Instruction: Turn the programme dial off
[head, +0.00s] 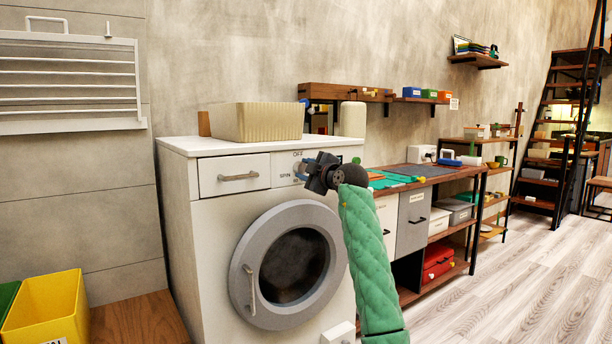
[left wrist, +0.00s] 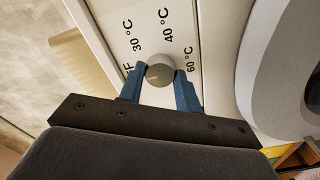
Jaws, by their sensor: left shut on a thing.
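The programme dial (left wrist: 160,73) is a round grey knob on the white control panel of the washing machine (head: 195,235). The labels 30°C, 40°C and 60°C stand around it, and part of an OFF label shows beside a finger in the left wrist view. My left gripper (head: 304,171) is at the panel, to the right of the drawer. In the left wrist view its blue fingers (left wrist: 160,90) are on either side of the dial, shut on it. I cannot tell clearly which label the dial points at. My right gripper is not in view.
The round door (head: 238,268) with its handle is closed below the panel. A ribbed cream basket (head: 256,122) stands on top of the machine. A yellow bin (head: 48,310) is at the lower left. A workbench (head: 440,172) with several items runs to the right. The floor (head: 520,285) at right is clear.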

